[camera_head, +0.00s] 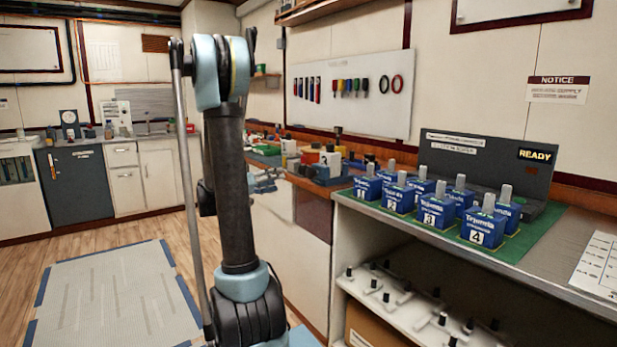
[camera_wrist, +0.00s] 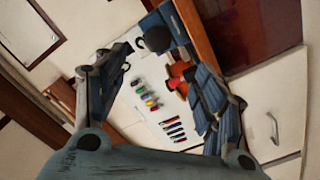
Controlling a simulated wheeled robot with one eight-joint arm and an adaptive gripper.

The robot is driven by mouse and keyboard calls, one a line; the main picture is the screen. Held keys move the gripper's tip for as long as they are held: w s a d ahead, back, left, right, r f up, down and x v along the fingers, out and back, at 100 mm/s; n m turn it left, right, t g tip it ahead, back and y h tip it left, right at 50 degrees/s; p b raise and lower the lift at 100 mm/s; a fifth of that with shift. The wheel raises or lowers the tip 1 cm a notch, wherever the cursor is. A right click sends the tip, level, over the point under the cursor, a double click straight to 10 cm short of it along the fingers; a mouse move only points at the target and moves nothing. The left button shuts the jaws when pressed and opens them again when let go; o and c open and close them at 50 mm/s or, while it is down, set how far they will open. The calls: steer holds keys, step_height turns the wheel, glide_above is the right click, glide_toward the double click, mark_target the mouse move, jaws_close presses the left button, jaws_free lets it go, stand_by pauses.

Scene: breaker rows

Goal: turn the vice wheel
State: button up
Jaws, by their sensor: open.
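I cannot make out a vice wheel for certain in either view. In the wrist view, a red-orange object (camera_wrist: 182,76) shows between my fingers, close to the right one; its shape is partly hidden and I cannot tell whether it is part of a vice. My gripper (camera_wrist: 165,88) is open, its two dark jointed fingers spread wide at left and right, with nothing held between them. In the head view my arm stands upright in front of the back bench and the gripper cannot be seen.
Blue numbered breaker blocks (camera_head: 432,210) stand in rows on a green mat (camera_head: 519,245) on the right counter. A shelf (camera_head: 400,305) below holds black-knobbed parts. A tool board (camera_head: 352,92) hangs behind the cluttered back bench. The floor mat (camera_head: 112,300) at left is clear.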

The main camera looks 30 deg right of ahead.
mark_target(308, 174)
steer(key=d, duration=1.1)
steer(key=w+d, duration=0.1)
steer(key=d, duration=0.5)
steer(key=c, duration=1.1)
